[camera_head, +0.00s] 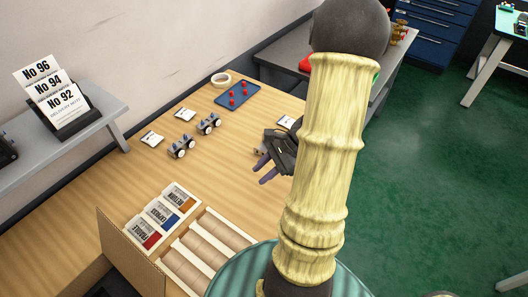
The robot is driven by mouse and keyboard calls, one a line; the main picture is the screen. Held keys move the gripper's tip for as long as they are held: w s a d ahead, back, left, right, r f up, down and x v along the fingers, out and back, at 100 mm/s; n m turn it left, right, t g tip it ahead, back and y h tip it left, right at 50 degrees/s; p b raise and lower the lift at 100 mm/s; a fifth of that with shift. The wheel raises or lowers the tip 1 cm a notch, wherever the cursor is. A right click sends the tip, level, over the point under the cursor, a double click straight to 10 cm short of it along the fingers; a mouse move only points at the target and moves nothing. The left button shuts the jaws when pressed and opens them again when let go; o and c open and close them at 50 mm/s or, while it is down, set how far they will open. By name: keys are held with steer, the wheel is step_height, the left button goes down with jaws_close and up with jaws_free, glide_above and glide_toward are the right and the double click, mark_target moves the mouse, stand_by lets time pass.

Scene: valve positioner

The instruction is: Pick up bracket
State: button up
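My gripper (260,174) is over the right part of the wooden table, left of my pale arm sleeve. Its two dark fingers point down-left and stand apart, with no held object visible between them. Two small grey-and-black metal parts, one nearer (181,147) and one farther (208,123), stand on the table to the left of the gripper. I cannot tell whether either is the bracket. A small grey piece (258,151) shows beside the gripper; its shape is unclear. My arm hides part of the table to the right.
A blue tray (232,99) with several red pieces and a tape roll (221,79) are at the back. Small white cards (152,139) lie around. A box (130,254) with labelled packets and brown rolls is at the front. Bare table lies left of the gripper.

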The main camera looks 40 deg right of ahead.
steer(key=d+f+m+t, duration=0.1)
steer(key=d+m+t, duration=0.2)
steer(key=d, duration=0.2)
steer(key=d+f+m+t+b, duration=0.1)
steer(key=d+m+t, duration=0.2)
steer(key=d+m, duration=0.1)
steer(key=d+f+m+t+h+b, duration=0.1)
steer(key=d+m+t, duration=0.2)
steer(key=d, duration=0.3)
steer(key=shift+s+d+f+m, duration=0.2)
steer(key=shift+s+d+m, duration=0.1)
steer(key=shift+m, duration=0.3)
steer(key=shift+a, duration=0.1)
glide_toward(260, 151)
steer(key=x, duration=0.4)
steer(key=shift+a, duration=0.1)
steer(key=shift+w+a+f, duration=0.15)
steer(key=shift+w+a, duration=0.05)
steer(key=shift+w, duration=0.15)
steer(key=shift+p+x, duration=0.7)
steer(key=shift+x, duration=1.9)
steer(key=shift+w+d+f, duration=0.1)
steer(key=shift+d, duration=0.05)
